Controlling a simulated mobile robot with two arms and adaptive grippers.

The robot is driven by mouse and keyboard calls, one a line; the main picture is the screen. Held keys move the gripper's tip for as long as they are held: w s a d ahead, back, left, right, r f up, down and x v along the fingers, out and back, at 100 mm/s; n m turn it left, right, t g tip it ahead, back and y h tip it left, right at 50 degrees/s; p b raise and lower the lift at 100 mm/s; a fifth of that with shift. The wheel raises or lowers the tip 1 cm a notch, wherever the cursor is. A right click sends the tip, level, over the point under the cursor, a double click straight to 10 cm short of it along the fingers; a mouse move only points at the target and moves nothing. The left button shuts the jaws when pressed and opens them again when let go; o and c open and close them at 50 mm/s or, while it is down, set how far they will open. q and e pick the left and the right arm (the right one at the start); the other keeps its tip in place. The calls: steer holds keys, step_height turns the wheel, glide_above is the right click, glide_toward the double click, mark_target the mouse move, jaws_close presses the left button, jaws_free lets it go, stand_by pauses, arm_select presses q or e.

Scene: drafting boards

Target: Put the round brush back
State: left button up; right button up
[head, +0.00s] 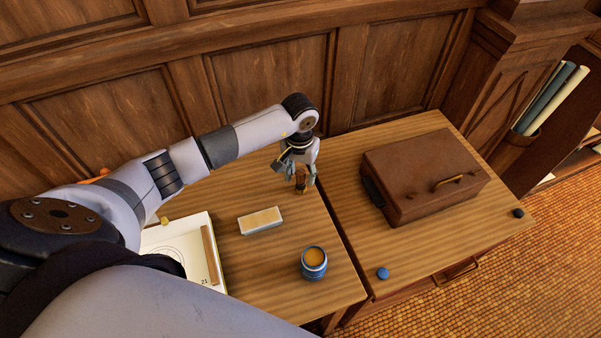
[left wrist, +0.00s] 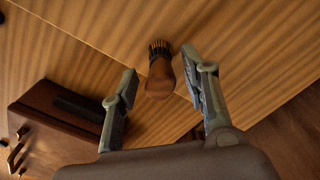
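The round brush (head: 301,182) stands on the left wooden board near its right edge, bristles down. In the left wrist view the round brush (left wrist: 160,78) shows its brown rounded handle and dark bristles with a light band. My left gripper (head: 299,171) is above it, pointing down. In the left wrist view the fingers of my left gripper (left wrist: 160,60) are spread, one on each side of the brush, with gaps between them and the handle. My right gripper is not in view.
A brown case (head: 424,174), a blue knob (head: 383,273) and a black knob (head: 518,213) are on the right board.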

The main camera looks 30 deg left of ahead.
arm_select(q)
steer(key=shift+r, duration=0.3)
step_height(320, 180, up, 12)
steer(key=b, duration=0.2)
steer(key=shift+s+f, duration=0.15)
stand_by(0.4)
steer(key=shift+f, duration=0.1)
